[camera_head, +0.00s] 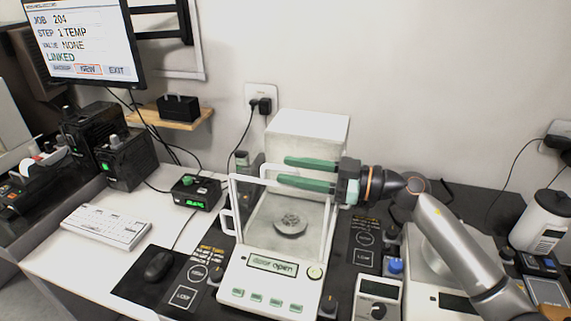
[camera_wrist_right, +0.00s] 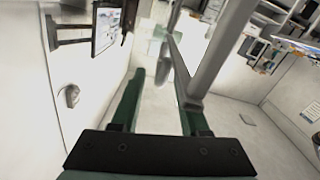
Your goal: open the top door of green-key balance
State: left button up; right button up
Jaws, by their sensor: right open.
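The green-key balance (camera_head: 270,291) stands in the middle of the white table. It has a white body, green keys and a display reading "door open". Its glass draft shield has a white frame (camera_head: 233,208), and a round pan with a small grey heap (camera_head: 290,222) shows inside. My right gripper (camera_head: 281,171) reaches in from the right at the shield's top rear, its green fingers apart. A pale handle-like bar (camera_head: 264,172) shows near the fingertips; contact cannot be told. In the right wrist view, the open fingers (camera_wrist_right: 160,85) show with a grey frame bar (camera_wrist_right: 212,50) close by the right one.
A second balance (camera_head: 430,262) is to the right, partly behind my right arm. A keyboard (camera_head: 107,226), mouse (camera_head: 159,265) and small green-lit display unit (camera_head: 195,192) are to the left.

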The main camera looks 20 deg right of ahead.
jog(key=shift+x, duration=1.05)
grip_shut()
dwell(0.7)
